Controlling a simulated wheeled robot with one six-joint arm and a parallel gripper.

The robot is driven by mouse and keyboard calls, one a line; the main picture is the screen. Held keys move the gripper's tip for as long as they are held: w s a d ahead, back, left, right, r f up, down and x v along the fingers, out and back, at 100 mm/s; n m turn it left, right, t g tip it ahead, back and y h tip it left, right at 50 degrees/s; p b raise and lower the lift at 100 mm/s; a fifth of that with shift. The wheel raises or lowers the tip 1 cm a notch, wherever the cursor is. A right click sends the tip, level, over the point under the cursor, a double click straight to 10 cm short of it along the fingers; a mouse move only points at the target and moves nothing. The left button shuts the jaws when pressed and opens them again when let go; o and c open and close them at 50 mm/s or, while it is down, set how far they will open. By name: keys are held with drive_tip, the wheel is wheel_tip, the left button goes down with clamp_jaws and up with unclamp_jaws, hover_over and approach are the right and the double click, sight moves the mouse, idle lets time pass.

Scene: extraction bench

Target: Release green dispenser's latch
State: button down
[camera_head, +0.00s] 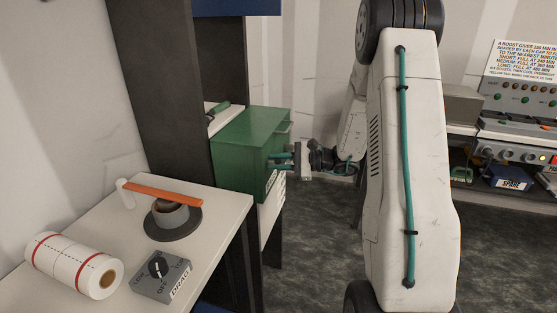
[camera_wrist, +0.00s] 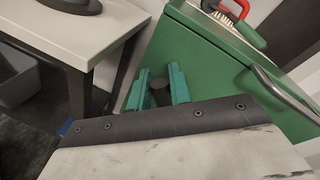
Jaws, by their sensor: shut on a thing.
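The green dispenser (camera_head: 240,150) is a box mounted against a dark upright. It also fills much of the wrist view (camera_wrist: 205,65). My gripper (camera_head: 275,163) has teal fingers and is at the dispenser's front face, low down. In the wrist view, my gripper (camera_wrist: 161,82) has its two fingers on either side of a dark round knob-like piece (camera_wrist: 160,95), which I take for the latch. The gripper is shut on it. How the latch meets the box is partly hidden by the fingers.
A metal handle (camera_wrist: 285,95) is on the dispenser, right of the fingers. A white table (camera_head: 112,222) stands at left with a paper roll (camera_head: 75,264), an orange-armed device (camera_head: 165,195) and a grey DRAG dial box (camera_head: 160,278). A control bench is at far right.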

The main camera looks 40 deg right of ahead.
drive_tip(key=n, duration=0.1)
drive_tip(key=f+n+h, duration=0.1)
drive_tip(key=n, duration=0.2)
drive_tip(key=shift+s+a+f+n+h, duration=0.25)
drive_tip(key=shift+s+a+n+h, duration=0.05)
drive_tip(key=shift+a, duration=0.05)
drive_tip(key=shift+s+a+f+n+t+h, duration=0.1)
drive_tip(key=shift+f+n+t+h, duration=0.2)
drive_tip(key=shift+n, duration=0.6)
drive_tip(key=shift+f+n+t+h, duration=0.1)
drive_tip(key=shift+f+n+t, duration=0.2)
drive_tip(key=shift+n, duration=0.6)
drive_tip(key=shift+f, duration=0.1)
drive_tip(key=c, duration=1.3)
unclamp_jaws()
drive_tip(key=shift+c, duration=0.2)
drive_tip(key=v, duration=0.7)
drive_tip(key=shift+s+d, duration=0.25)
